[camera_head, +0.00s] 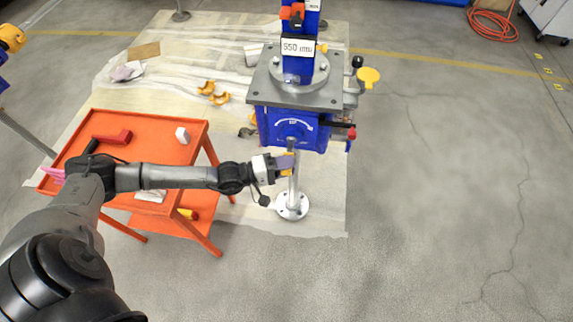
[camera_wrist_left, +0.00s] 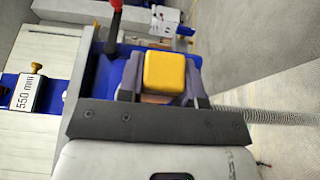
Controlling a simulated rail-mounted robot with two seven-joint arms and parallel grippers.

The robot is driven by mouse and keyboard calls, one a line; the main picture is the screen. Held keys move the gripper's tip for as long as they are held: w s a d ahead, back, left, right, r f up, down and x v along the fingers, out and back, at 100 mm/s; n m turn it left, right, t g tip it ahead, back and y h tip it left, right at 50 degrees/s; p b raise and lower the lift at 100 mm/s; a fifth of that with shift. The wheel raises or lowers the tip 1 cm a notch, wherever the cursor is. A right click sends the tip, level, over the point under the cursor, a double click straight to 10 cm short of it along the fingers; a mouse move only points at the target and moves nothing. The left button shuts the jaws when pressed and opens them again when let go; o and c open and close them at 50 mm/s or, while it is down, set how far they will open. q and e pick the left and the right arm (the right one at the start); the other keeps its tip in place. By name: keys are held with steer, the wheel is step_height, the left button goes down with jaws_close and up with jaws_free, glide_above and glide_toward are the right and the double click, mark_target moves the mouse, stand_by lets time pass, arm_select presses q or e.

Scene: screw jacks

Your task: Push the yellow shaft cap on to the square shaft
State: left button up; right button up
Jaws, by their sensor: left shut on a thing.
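The yellow shaft cap (camera_wrist_left: 165,72) shows as a rounded square block between the two dark fingers of my left gripper (camera_wrist_left: 162,86) in the left wrist view. In the head view only a small bit of yellow shows at my left gripper (camera_head: 286,164). This gripper is shut on the cap, close to the near face of the blue screw jack (camera_head: 290,130). The blue body also shows behind the fingers in the left wrist view. I cannot make out the square shaft, nor whether the cap touches it. My right gripper is not in view.
An orange cart (camera_head: 150,135) stands left of the jack, with a red tool (camera_head: 114,137) and a white block (camera_head: 182,135) on top. A black lever with a red knob (camera_wrist_left: 116,3) sticks out by the jack. The floor at right (camera_head: 450,200) is clear.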

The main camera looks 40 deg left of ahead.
mark_target(289, 154)
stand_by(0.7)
arm_select(q)
steer(key=shift+b, duration=0.4)
stand_by(0.3)
stand_by(0.8)
steer(key=shift+w+a+b, duration=0.2)
steer(key=shift+w+b, duration=0.1)
steer(key=shift+b, duration=0.3)
steer(key=shift+w+a+b, duration=0.3)
steer(key=shift+w+b, duration=0.15)
steer(key=shift+b, duration=0.25)
steer(key=shift+w+a+b, duration=0.4)
steer(key=shift+w+b, duration=0.15)
steer(key=shift+b, duration=0.35)
steer(key=shift+w+a+b, duration=0.3)
steer(key=shift+w+b, duration=0.2)
steer(key=shift+b, duration=0.35)
